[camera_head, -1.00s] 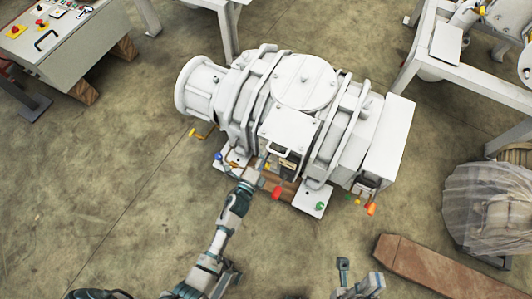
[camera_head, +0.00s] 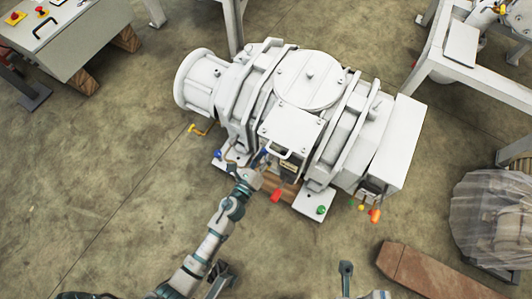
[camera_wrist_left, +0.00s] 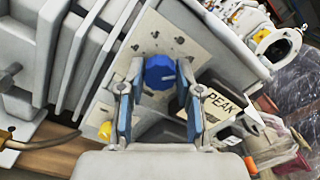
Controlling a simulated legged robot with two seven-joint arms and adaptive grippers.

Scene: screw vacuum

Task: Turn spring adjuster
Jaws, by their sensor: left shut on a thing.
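The white vacuum pump (camera_head: 310,80) stands on the floor in the middle of the head view. My left gripper (camera_head: 264,164) reaches its near side, below the raised square cover. In the left wrist view, a round blue knob (camera_wrist_left: 160,72) on a pale panel sits between the fingertips of my left gripper (camera_wrist_left: 157,88). The gripper is shut on this knob, one finger on each side. In the head view the gripper partly hides the knob. Part of my right arm or gripper (camera_head: 346,275) shows at the bottom edge, too cut off to read its jaws.
A yellow knob (camera_wrist_left: 105,130) and a "PEAK" label (camera_wrist_left: 222,105) lie close to the left fingers. A red handle (camera_head: 276,195) and a green knob (camera_head: 321,210) are near the pump's base. A wooden beam (camera_head: 435,272) lies at lower right.

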